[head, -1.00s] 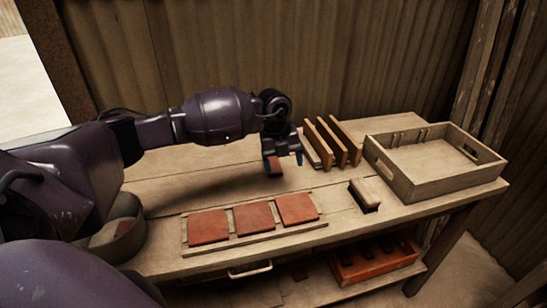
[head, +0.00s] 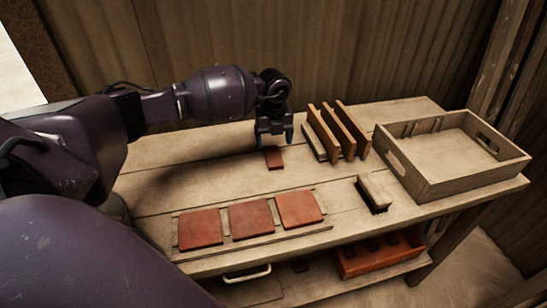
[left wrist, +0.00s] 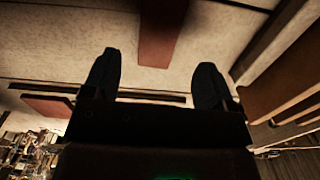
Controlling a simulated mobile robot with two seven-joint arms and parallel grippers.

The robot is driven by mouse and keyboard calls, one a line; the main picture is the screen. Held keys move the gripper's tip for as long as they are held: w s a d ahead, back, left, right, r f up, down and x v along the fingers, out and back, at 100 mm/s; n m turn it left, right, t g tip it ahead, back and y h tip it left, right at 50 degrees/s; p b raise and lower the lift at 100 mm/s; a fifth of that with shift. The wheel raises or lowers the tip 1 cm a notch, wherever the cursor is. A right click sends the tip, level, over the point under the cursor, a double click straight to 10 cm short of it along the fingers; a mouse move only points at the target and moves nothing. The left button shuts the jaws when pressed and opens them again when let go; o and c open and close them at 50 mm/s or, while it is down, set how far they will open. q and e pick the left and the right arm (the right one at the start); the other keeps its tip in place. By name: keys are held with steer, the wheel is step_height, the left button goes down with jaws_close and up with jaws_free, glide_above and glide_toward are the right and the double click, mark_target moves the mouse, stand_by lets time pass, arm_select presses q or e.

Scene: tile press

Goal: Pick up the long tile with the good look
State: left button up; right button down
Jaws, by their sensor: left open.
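A small red-brown tile (head: 274,158) lies flat on the table in the head view. It also shows in the left wrist view (left wrist: 160,30) as a long strip running out of the top edge, so its full length is hidden there. My left gripper (head: 274,135) is open and empty just behind and above this tile. In the left wrist view my two dark fingers (left wrist: 156,78) are spread apart, with the tile lined up between them. Three square red tiles, left (head: 200,229), middle (head: 251,219) and right (head: 299,209), lie in a row at the front. My right gripper is out of view.
A wooden rack with upright boards (head: 339,128) stands just right of my left gripper. An open wooden crate (head: 425,187) is at the right end. A brush (head: 374,192) lies before it. A red box (head: 378,258) sits on the lower shelf.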

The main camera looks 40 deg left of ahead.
mark_target(273, 155)
arm_select(q)
steer(key=shift+s+f, duration=0.15)
steer(key=shift+f, duration=2.6)
steer(key=shift+r, duration=0.1)
steer(key=c, duration=1.1)
steer(key=shift+o, duration=0.2)
steer(key=shift+r, duration=0.1)
